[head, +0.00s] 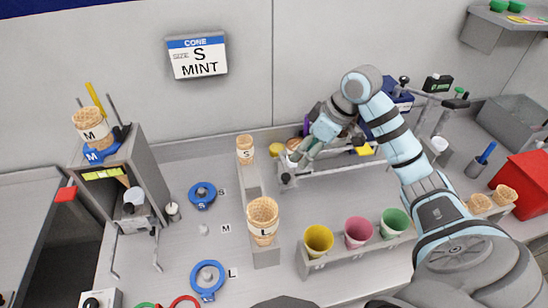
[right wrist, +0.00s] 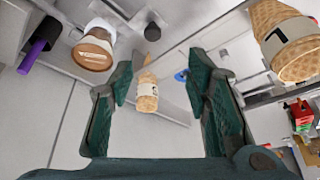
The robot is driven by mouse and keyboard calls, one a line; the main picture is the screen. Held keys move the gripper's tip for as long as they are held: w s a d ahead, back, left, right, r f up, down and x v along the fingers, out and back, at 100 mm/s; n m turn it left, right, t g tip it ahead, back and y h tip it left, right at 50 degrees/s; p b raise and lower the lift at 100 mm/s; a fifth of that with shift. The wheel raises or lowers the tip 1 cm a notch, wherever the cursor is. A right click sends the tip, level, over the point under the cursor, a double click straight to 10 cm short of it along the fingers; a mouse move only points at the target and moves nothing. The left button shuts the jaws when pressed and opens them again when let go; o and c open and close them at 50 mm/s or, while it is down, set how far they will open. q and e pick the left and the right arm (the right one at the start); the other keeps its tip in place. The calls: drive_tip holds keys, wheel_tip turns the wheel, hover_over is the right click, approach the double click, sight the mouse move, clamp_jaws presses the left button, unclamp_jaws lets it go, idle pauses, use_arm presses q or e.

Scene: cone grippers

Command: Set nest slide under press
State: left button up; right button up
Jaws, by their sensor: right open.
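My right gripper (head: 301,155) is open and hangs over the left end of a long grey rail (head: 335,172) at the back of the table. A small block with a dark knob (head: 286,178), perhaps the nest slide's handle, sits at that rail end, just below the fingers. A dark round knob (right wrist: 152,32) shows beyond the open fingers (right wrist: 160,80) in the right wrist view, apart from them. A cone top with a pale label (right wrist: 93,48) stands close by. The press is partly hidden behind my right arm; I cannot tell its parts clearly. My left gripper is not in view.
An S cone (head: 245,150) and an L cone (head: 263,219) stand in a grey rack left of the rail. Yellow (head: 318,241), pink (head: 358,231) and green (head: 394,222) cups stand in front. A purple handle (right wrist: 36,55) is near the right gripper.

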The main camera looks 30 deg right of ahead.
drive_tip(key=d, duration=0.1)
approach(287, 176)
drive_tip(key=a+f, duration=0.1)
drive_tip(key=f, duration=0.1)
drive_tip(key=x, duration=0.3)
drive_tip(key=w+x, duration=0.1)
drive_tip(key=x, duration=0.2)
drive_tip(key=shift+d+r+b, duration=0.15)
drive_tip(key=shift+b, duration=0.15)
drive_tip(key=shift+f, duration=0.35)
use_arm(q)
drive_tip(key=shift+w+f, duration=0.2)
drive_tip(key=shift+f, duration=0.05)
use_arm(e)
drive_tip(key=shift+s+r, duration=0.1)
drive_tip(key=shift+s, duration=0.05)
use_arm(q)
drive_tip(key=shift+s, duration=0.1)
use_arm(e)
clamp_jaws()
